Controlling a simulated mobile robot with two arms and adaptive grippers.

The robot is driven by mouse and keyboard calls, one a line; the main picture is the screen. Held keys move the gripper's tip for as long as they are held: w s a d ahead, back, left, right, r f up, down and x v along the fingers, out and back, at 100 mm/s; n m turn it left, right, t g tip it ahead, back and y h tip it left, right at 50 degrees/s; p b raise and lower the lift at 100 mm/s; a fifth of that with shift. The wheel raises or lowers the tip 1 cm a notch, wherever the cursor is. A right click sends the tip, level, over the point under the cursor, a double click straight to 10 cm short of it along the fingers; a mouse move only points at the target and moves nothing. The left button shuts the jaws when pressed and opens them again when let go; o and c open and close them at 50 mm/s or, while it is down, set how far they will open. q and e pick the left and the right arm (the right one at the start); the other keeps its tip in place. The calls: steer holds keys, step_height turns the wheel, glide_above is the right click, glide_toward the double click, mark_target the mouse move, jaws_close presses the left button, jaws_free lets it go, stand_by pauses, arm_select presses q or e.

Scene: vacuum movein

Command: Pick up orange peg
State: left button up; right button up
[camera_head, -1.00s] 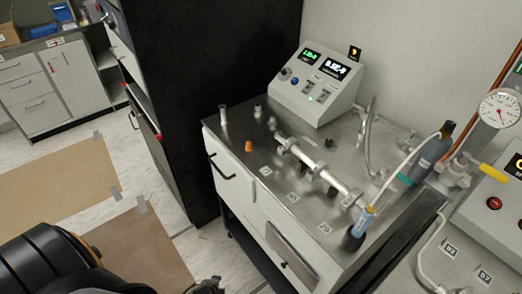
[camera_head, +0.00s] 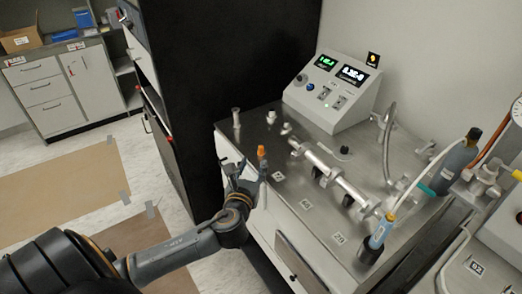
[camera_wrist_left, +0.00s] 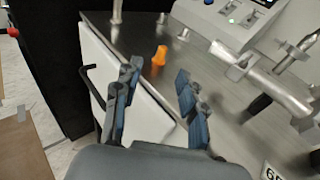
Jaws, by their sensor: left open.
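The orange peg (camera_head: 262,151) stands on the steel bench top near its left front edge in the head view. It also shows in the left wrist view (camera_wrist_left: 160,55), ahead of and between my two fingers. My left gripper (camera_head: 244,172) is open and empty, just in front of the peg at the bench edge. In the wrist view, its fingers (camera_wrist_left: 157,88) are spread with a clear gap to the peg. My right gripper is not in view.
The steel bench (camera_head: 290,175) carries a metal tube assembly (camera_head: 330,170) right of the peg. A control box (camera_head: 333,90) stands at the back. Small metal fittings (camera_head: 271,117) stand behind the peg. A tall black cabinet (camera_head: 215,80) is at the left.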

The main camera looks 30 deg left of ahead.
mark_target(261, 150)
arm_select(q)
steer(key=x, duration=0.9)
steer(key=shift+w+d+f, duration=0.15)
steer(key=shift+d+f, duration=0.1)
steer(key=shift+f, duration=0.15)
steer(key=shift+c, duration=0.4)
jaws_close()
